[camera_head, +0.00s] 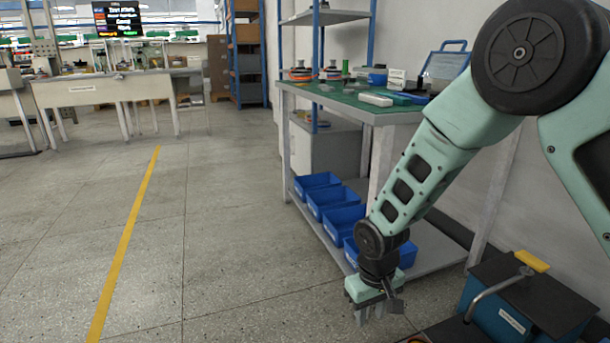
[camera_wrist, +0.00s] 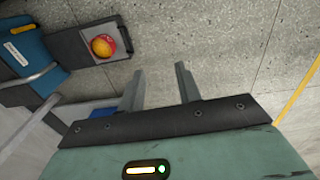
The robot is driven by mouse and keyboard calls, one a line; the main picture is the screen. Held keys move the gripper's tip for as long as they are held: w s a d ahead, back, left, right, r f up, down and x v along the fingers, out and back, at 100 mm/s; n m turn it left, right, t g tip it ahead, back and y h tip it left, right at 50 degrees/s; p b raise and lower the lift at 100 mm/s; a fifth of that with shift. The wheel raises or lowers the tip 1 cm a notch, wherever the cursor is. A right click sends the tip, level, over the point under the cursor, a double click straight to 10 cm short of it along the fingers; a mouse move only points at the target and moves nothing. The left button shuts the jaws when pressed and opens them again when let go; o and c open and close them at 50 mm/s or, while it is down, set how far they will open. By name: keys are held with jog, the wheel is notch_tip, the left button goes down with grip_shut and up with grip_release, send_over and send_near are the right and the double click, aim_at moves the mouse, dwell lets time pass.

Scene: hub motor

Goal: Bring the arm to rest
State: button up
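My arm reaches in from the right of the head view and hangs down in front of a workbench. My gripper (camera_head: 376,312) points down at the lower middle of the head view, above the floor. In the wrist view my gripper (camera_wrist: 160,88) shows two grey fingers standing well apart with only bare floor between them. It is open and holds nothing.
The green-topped workbench (camera_head: 345,101) with blue bins (camera_head: 330,199) on its lower shelf stands close behind my arm. A blue box with a yellow handle (camera_head: 532,261) is at lower right. The floor (camera_head: 220,250) on the left is clear, with a yellow line (camera_head: 128,235).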

jog(key=s+r+n+p, duration=0.3)
jog(key=s+r, duration=1.8)
jog(key=s, duration=0.4)
notch_tip(320, 180, up, 36)
jog(key=p, duration=3.6)
jog(key=shift+y, duration=0.4)
